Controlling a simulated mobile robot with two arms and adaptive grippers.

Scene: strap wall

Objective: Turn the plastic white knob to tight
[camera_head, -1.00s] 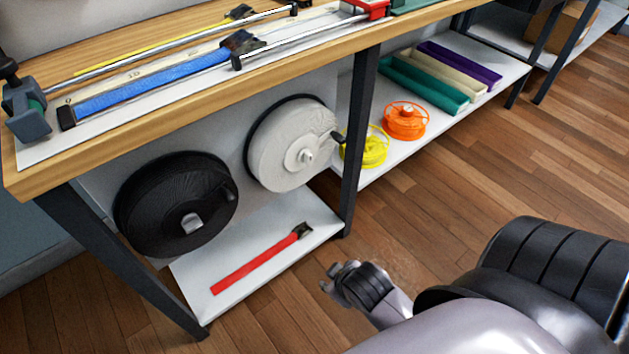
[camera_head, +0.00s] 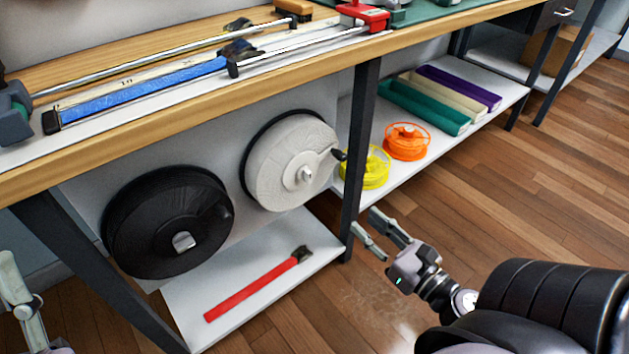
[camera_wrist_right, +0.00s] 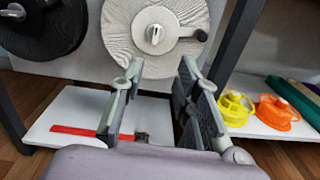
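The white reel (camera_head: 290,165) is mounted upright on the panel under the bench, with a white knob (camera_head: 306,174) at its centre and a black crank handle at its right edge. In the right wrist view the white knob (camera_wrist_right: 154,34) shows ahead, beyond and above the fingertips. My right gripper (camera_head: 370,233) is open and empty, below and right of the white reel, near the bench leg. It also shows in the right wrist view (camera_wrist_right: 160,75) with its fingers wide apart. My left gripper (camera_head: 22,300) shows only partly at the lower left edge; its opening is unclear.
A black reel (camera_head: 168,222) hangs left of the white one. A red strap (camera_head: 255,285) lies on the low shelf (camera_head: 318,259). The dark bench leg (camera_head: 359,150) stands close to my right gripper. Yellow (camera_head: 372,170) and orange (camera_head: 407,141) spools sit on the right shelf.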

